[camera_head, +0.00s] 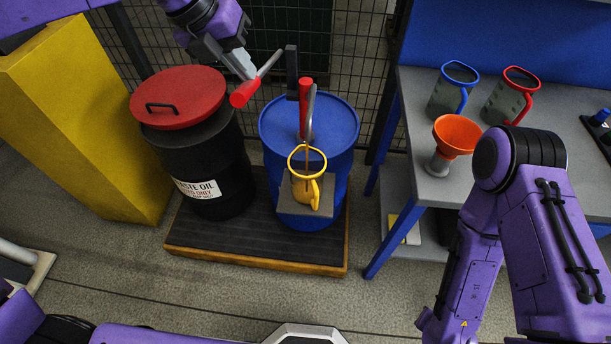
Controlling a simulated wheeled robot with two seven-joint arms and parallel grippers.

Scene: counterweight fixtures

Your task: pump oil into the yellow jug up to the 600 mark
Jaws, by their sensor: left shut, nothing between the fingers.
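The yellow jug (318,181) stands upright on a small grey shelf (293,209) at the front of the blue oil drum (336,171). Amber oil shows in its lower part; its marks are too small to read. The curved grey pump spout (311,105) hangs over its mouth, with a thin amber line below the spout. The pump lever has a red grip (241,95) at its left end. My left gripper (248,76) is shut and empty, its tips at or just above that grip; I cannot tell whether they touch. My right gripper is out of view.
A black waste oil drum (216,162) with a red lid stands left of the blue drum, both on a dark platform (250,249). A grey bench (420,92) at right holds a blue-rimmed jug (449,98), a red-rimmed jug (500,103) and an orange funnel (458,133).

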